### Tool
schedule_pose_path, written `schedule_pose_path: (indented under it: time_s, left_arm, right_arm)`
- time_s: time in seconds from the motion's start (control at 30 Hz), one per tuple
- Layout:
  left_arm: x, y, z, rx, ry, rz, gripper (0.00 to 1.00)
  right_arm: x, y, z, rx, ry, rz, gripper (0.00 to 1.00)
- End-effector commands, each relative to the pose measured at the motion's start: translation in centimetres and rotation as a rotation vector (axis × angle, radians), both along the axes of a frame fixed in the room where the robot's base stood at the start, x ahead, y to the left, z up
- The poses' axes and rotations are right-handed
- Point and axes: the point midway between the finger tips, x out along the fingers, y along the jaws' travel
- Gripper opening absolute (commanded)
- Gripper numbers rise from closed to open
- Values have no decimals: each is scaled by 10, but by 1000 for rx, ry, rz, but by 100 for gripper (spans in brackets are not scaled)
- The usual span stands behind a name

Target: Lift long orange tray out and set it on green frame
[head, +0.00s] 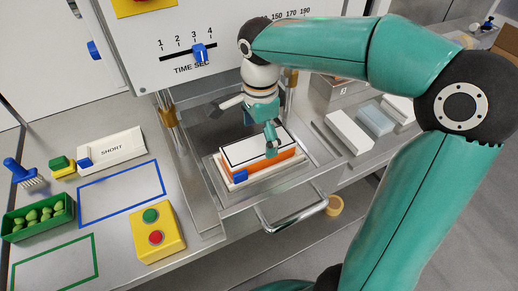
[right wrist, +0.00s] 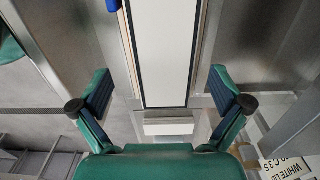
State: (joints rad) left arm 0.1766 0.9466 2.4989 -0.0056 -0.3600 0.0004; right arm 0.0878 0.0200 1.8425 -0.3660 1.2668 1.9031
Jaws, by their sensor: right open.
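The long orange tray (head: 285,163) has a white top with a black border and lies in the pulled-out metal drawer (head: 222,200). A blue tab (head: 240,176) shows at its near left corner. My right gripper (head: 262,130) is over the tray, pointing down. In the right wrist view my right gripper (right wrist: 160,88) is open, with one finger on each side of the tray's white top (right wrist: 163,50) and visible gaps between. The green frame (head: 95,255) is an empty outline on the counter at the lower left. My left gripper is not in view.
A blue frame (head: 160,178) lies empty behind the green one. A yellow box with green and red buttons (head: 160,250) stands beside them. A green crate (head: 68,217) of filled pasta is at the left. The drawer handle (head: 300,220) sticks out in front. A machine panel (head: 225,50) rises behind.

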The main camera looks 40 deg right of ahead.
Motion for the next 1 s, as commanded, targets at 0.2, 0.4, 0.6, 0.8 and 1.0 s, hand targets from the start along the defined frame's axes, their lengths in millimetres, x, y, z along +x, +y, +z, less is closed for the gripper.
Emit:
schedule_pose_path:
  time_s: [0.2, 0.4, 0.6, 0.8, 1.0]
  left_arm:
    - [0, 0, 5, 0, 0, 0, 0]
    - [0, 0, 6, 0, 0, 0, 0]
    - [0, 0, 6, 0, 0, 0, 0]
    - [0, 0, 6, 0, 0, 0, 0]
    - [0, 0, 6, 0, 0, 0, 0]
  right_arm:
    - [4, -1, -25, 0, 5, 0, 100]
    - [6, -1, -48, 1, 2, 0, 100]
    - [6, -1, -50, 0, 0, 1, 100]
    - [6, 0, -50, 0, 0, 2, 77]
    - [6, 0, -50, 0, 0, 2, 43]
